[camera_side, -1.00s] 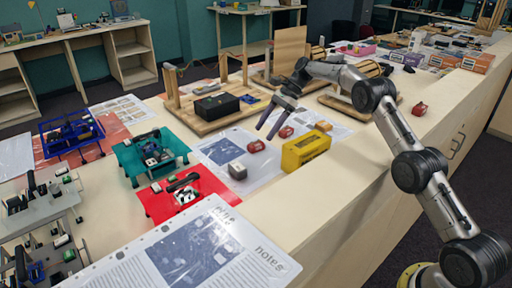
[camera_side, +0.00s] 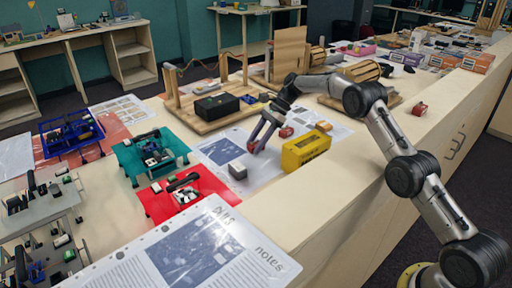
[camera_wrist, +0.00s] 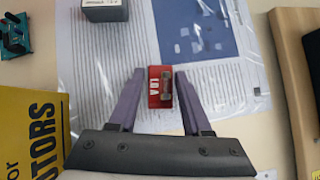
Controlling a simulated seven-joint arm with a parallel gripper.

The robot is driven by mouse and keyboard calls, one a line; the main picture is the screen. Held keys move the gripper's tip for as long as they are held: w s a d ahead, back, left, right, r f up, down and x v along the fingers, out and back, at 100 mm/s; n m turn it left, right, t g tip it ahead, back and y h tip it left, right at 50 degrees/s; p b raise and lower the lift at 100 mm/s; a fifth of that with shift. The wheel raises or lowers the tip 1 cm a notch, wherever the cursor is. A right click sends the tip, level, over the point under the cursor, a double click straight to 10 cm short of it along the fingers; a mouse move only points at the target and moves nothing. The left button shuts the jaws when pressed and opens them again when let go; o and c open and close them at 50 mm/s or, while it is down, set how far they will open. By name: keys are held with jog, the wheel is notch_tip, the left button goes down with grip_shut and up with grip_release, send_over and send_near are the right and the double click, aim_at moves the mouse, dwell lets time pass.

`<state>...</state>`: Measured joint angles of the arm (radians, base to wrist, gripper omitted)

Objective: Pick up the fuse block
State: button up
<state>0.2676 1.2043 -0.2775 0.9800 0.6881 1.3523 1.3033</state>
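In the wrist view a small red block (camera_wrist: 160,87) with white lettering and a fuse-like cylinder on it lies on a printed sheet, between the two purple fingers of my gripper (camera_wrist: 160,75). A narrow gap seems to show on each side of the block; I cannot tell for sure whether a finger touches it. In the side view my gripper (camera_side: 258,141) points down at the sheet, with its fingertips around this block, which they mostly hide. Another red block (camera_side: 286,132) lies just behind and to the right.
A yellow motors box (camera_side: 306,149) stands close to the right of my gripper. A grey block (camera_side: 238,172) lies in front and to the left. A wooden board with a black box (camera_side: 216,106) is behind. A red stand (camera_side: 160,203) and a teal stand (camera_side: 135,160) are further left.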

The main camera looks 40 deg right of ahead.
grip_shut()
jog(key=shift+r, duration=0.15)
jog(key=shift+r, duration=0.6)
jog(key=s+r, duration=0.7)
jog(key=s, duration=0.2)
jog(key=s+r, duration=0.4)
jog(key=s, duration=0.1)
jog(key=shift+a+r, duration=0.3)
jog(key=shift+a, duration=0.05)
